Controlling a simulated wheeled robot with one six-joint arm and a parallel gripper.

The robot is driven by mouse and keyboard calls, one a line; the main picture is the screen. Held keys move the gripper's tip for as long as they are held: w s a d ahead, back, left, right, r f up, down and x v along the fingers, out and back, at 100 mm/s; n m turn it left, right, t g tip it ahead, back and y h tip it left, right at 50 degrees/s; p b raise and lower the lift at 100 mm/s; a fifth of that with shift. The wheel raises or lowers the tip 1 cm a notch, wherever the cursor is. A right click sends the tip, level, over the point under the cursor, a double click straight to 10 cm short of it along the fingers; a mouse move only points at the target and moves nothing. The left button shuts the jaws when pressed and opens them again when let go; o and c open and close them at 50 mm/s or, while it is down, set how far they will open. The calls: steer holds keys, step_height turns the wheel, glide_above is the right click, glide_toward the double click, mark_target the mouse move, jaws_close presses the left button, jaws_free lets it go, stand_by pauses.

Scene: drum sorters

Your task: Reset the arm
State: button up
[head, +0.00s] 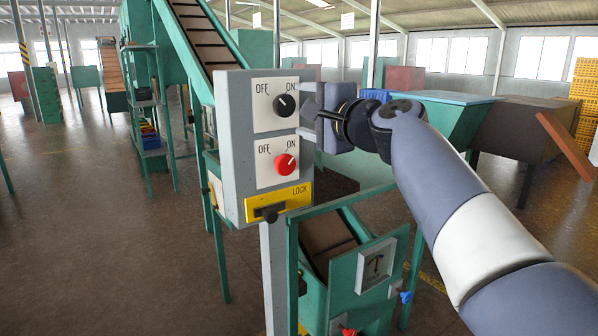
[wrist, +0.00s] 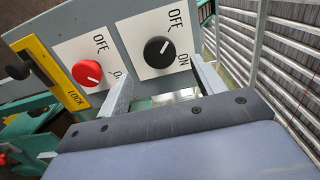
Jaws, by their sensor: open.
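My gripper (head: 308,122) is at the right edge of a grey control box in the head view, close to its black knob (head: 286,105). In the wrist view my gripper (wrist: 165,90) is open, with its two fingers apart and nothing held between them. The black knob (wrist: 159,52) lies just beyond the fingertips, and I cannot tell whether either finger touches it. My arm (head: 440,185) reaches in from the lower right.
The control box (head: 235,150) also carries a red knob (head: 285,164) and a yellow lock plate (head: 290,198) with a black handle. A green machine with a gauge (head: 376,265) stands below. A conveyor (head: 205,40) rises behind. Open floor (head: 90,230) lies left.

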mark_target(286, 108)
steer(key=v, duration=0.5)
steer(key=p+x, duration=0.1)
steer(key=x, duration=0.8)
steer(key=shift+w+a, duration=0.2)
steer(key=shift+w, duration=0.1)
steer(key=shift+w+a+r+m+p, duration=0.2)
steer(key=shift+w+m+p, duration=0.1)
steer(key=shift+p, duration=0.35)
steer(key=shift+s+d+r+m+p, duration=0.1)
steer(key=shift+s+m+p, duration=0.1)
steer(key=shift+m+p, duration=0.8)
steer(key=m+p, duration=0.1)
steer(key=m, duration=0.1)
steer(key=shift+m+p, duration=0.3)
steer(key=m+p, duration=0.4)
steer(key=m, duration=0.1)
steer(key=m+p, duration=0.5)
steer(key=shift+f, duration=0.2)
steer(key=m+p, duration=0.2)
steer(key=m, duration=0.1)
steer(key=shift+f+p, duration=0.1)
steer(key=shift+p, duration=0.2)
steer(key=shift+s+f, duration=0.15)
steer(key=shift+s, duration=0.05)
steer(key=shift+s+d, duration=0.2)
steer(key=shift+b, duration=0.3)
